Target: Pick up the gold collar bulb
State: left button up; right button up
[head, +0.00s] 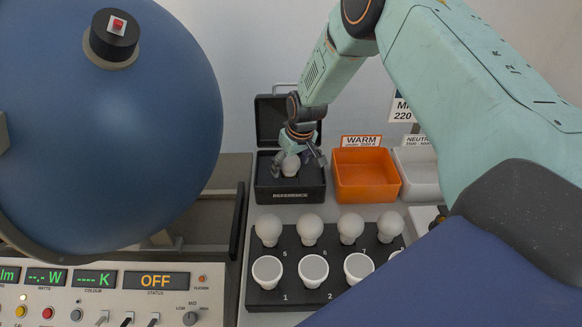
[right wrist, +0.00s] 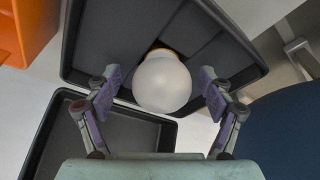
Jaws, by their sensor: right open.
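The gold collar bulb (right wrist: 162,84) has a frosted white globe, with a little of its gold collar showing behind it in the right wrist view. In the head view the bulb (head: 290,167) stands in the black REFERENCE case (head: 290,196). My right gripper (head: 298,158) is open over the case, with its fingers on either side of the bulb. In the right wrist view there is a gap between each purple finger pad and the globe. My left gripper is not in view.
An orange WARM bin (head: 366,196) and a white NEUTRAL bin (head: 417,165) stand right of the case. A numbered black rack (head: 262,296) with several white bulbs is in front. A large blue sphere (head: 110,140) and a control panel (head: 100,300) reading OFF fill the left.

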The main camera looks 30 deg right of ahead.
jog(key=shift+w+a, duration=0.15)
jog(key=shift+a, duration=0.05)
jog(key=c, duration=0.6)
jog(key=shift+d, duration=0.2)
jog(key=c, duration=0.6)
jog(key=shift+a, duration=0.15)
